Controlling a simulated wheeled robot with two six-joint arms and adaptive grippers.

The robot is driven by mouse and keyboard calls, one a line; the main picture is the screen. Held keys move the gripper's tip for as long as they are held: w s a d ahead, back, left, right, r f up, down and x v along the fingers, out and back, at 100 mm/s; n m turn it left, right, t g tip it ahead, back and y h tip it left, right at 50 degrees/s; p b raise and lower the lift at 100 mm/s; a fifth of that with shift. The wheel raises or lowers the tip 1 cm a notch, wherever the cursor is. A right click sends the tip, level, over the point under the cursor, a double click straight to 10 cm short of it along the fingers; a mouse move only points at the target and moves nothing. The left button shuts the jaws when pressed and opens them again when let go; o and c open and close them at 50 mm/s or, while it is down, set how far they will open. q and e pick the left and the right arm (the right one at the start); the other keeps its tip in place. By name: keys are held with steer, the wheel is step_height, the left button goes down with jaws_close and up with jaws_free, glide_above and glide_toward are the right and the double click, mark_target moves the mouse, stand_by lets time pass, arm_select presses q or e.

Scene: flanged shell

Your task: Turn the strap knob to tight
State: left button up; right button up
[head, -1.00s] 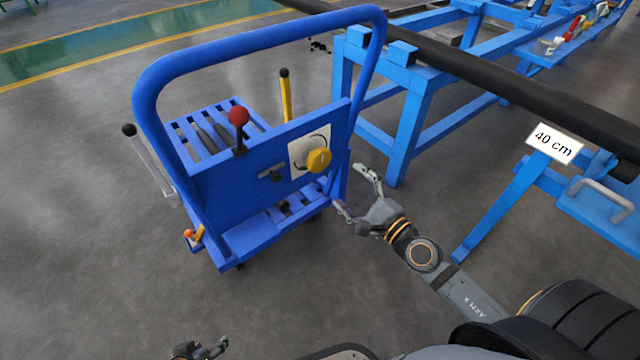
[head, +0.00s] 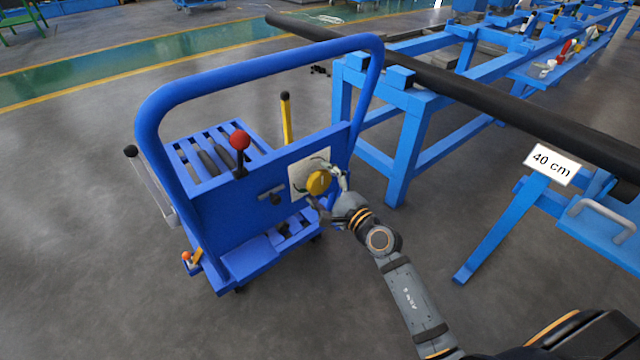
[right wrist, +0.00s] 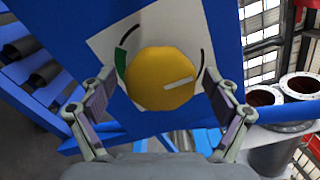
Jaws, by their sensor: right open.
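The strap knob (head: 318,182) is a yellow round knob on a white plate (head: 299,180) on the blue cart's panel. In the right wrist view the knob (right wrist: 160,80) fills the middle, with a pale pointer line aimed right and slightly up. A green arc (right wrist: 121,64) and a black arc mark the plate around it. My right gripper (head: 329,192) is at the knob. In the right wrist view its open fingers (right wrist: 163,108) stand on either side of the knob, apart from it.
The blue cart (head: 235,218) has a tall push handle (head: 255,66), a red-ball lever (head: 240,140) and a yellow lever (head: 287,118). A blue pipe rack (head: 408,150) with a long black pipe stands to the right. Grey floor is clear in front.

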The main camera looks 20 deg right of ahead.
steer(key=c, duration=1.2)
steer(key=shift+o, duration=0.2)
steer(key=shift+m, duration=0.3)
